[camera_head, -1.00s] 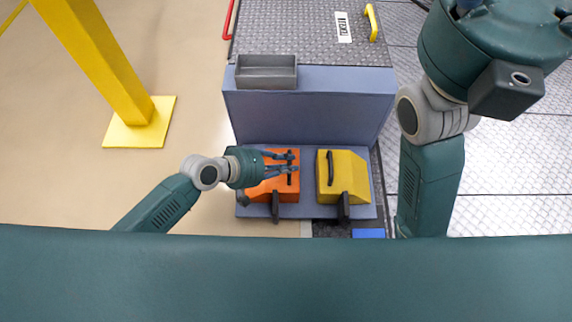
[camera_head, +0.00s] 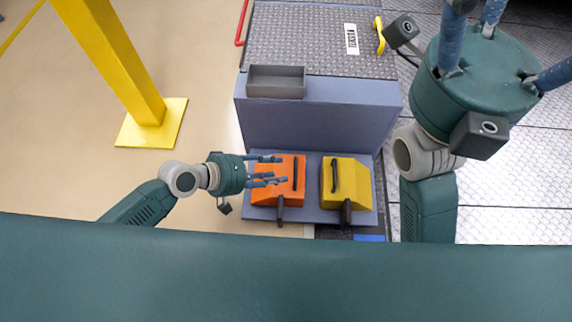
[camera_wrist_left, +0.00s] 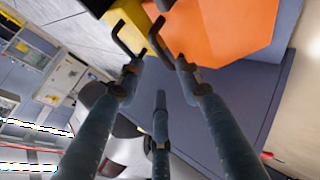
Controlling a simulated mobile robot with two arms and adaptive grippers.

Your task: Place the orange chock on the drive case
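The orange chock (camera_head: 292,166), with a black handle on top, stands on a blue-grey ledge beside a yellow chock (camera_head: 357,181). My left gripper (camera_head: 279,171) is open and empty, its fingers reaching over the orange chock's left part, short of the handle. In the left wrist view the orange chock (camera_wrist_left: 225,28) lies beyond the spread fingertips (camera_wrist_left: 158,70), with a black handle close to them. I cannot tell whether they touch it. My right gripper (camera_head: 492,30) is at upper right, fingers spread, tips partly cut off. I cannot tell which part is the drive case.
The blue-grey ledge (camera_head: 310,215) has an upright panel (camera_head: 318,118) behind it, with a grey open tray (camera_head: 277,88) on top. Patterned metal decking (camera_head: 300,35) lies behind. A yellow post (camera_head: 115,60) stands on the left.

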